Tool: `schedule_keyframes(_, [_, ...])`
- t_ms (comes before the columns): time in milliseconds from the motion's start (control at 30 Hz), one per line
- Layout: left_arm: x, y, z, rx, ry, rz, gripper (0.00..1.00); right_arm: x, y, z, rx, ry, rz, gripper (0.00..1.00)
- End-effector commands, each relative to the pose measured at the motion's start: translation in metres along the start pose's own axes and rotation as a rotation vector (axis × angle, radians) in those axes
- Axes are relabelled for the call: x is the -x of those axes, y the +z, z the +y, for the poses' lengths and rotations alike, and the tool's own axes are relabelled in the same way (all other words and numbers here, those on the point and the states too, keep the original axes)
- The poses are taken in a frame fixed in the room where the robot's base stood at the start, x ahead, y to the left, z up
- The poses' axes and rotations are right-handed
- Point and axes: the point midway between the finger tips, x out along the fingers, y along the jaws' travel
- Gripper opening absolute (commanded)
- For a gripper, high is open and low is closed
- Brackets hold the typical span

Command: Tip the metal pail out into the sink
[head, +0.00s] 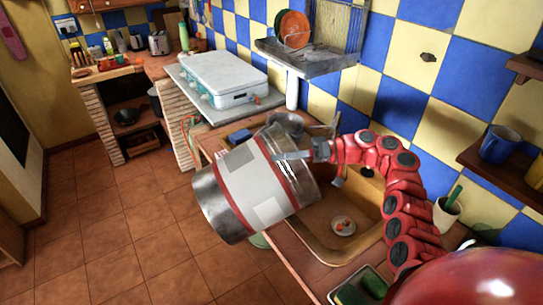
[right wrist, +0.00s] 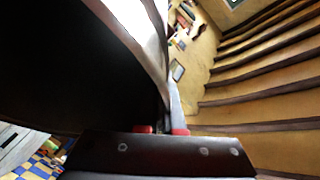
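The metal pail (head: 235,192), silver with a red band and pale patches, is tilted in the air in the head view. It hangs over the counter edge and the left part of the sink (head: 372,212). My right gripper (head: 303,154) is at the pail's upper right end, shut on its rim. In the right wrist view the pail's dark inside (right wrist: 75,75) fills the left, with its wall running down between the fingers (right wrist: 163,125). What is in the pail is too dark to see. My left gripper is out of view.
A round drain (head: 343,226) with small orange bits lies in the sink. A dish rack (head: 310,60) stands behind on the wall side. A white stove (head: 222,78) is at the back left. A green-filled tray (head: 358,288) and a cup (head: 446,213) stand near my right arm.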

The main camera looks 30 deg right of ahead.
Motion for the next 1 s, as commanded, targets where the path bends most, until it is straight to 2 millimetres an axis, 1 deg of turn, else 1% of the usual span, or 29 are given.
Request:
schedule_keyframes(33, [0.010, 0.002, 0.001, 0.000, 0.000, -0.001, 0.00, 0.003, 0.004, 0.007, -0.007, -0.016, 0.006, 0.00])
schedule_keyframes(333, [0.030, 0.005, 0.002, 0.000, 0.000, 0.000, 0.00, 0.027, 0.009, 0.029, -0.038, -0.097, 0.069, 0.00])
schedule_keyframes(500, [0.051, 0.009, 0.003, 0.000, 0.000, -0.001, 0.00, 0.037, 0.015, 0.042, -0.059, -0.132, 0.090, 0.00])
schedule_keyframes(633, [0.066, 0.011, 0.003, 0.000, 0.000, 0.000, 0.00, 0.046, 0.015, 0.050, -0.064, -0.155, 0.115, 0.00])
schedule_keyframes(1000, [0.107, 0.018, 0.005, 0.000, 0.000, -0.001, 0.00, 0.064, 0.021, 0.068, -0.090, -0.214, 0.155, 0.00])
